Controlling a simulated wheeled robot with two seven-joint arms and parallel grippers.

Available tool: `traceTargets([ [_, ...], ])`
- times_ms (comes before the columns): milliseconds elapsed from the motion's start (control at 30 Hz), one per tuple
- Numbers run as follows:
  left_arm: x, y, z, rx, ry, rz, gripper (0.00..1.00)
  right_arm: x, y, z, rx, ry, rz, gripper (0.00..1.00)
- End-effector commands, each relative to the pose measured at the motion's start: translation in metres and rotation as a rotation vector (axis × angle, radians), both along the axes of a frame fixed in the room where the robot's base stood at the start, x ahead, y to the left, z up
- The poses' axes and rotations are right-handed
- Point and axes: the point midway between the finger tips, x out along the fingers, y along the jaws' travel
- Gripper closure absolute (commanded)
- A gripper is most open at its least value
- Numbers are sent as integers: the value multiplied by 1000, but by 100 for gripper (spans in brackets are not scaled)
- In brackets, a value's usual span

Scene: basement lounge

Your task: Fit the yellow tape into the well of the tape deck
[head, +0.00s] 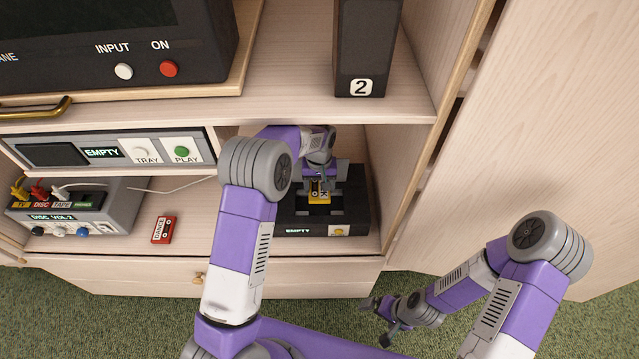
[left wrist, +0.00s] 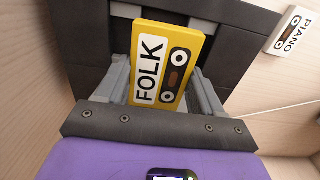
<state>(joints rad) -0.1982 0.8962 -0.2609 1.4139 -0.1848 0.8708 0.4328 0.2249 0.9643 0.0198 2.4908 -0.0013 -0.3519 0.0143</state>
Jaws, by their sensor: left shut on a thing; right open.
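The yellow tape (head: 319,190), labelled FOLK in the left wrist view (left wrist: 151,70), is between the fingers of my left gripper (head: 320,186), which is shut on it. The black tape deck (head: 361,215) stands on the lower shelf, with an EMPTY display and a yellow button on its front. In the left wrist view the deck's dark frame (left wrist: 243,50) surrounds the tape from behind. The tape is over the well; I cannot tell how far down it sits. My left arm hides part of the deck. My right gripper (head: 380,318) is open and empty, low over the carpet.
A red tape (head: 163,230) lies on the shelf left of the deck. A grey switch box (head: 110,210) with cables stands further left. The upper shelf and cabinet side wall (head: 411,190) close in the deck.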

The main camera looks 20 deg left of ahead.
Motion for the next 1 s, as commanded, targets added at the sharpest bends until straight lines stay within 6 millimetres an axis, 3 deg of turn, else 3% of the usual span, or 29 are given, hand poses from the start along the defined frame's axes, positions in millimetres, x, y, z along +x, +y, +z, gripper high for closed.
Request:
traceTargets([
  [600,0,0,-51,1,1,0,64,0,0,-30,0,0,0,0],
  [1000,0,0,-58,0,-1,0,64,0,0,-33,0,0,0,0],
])
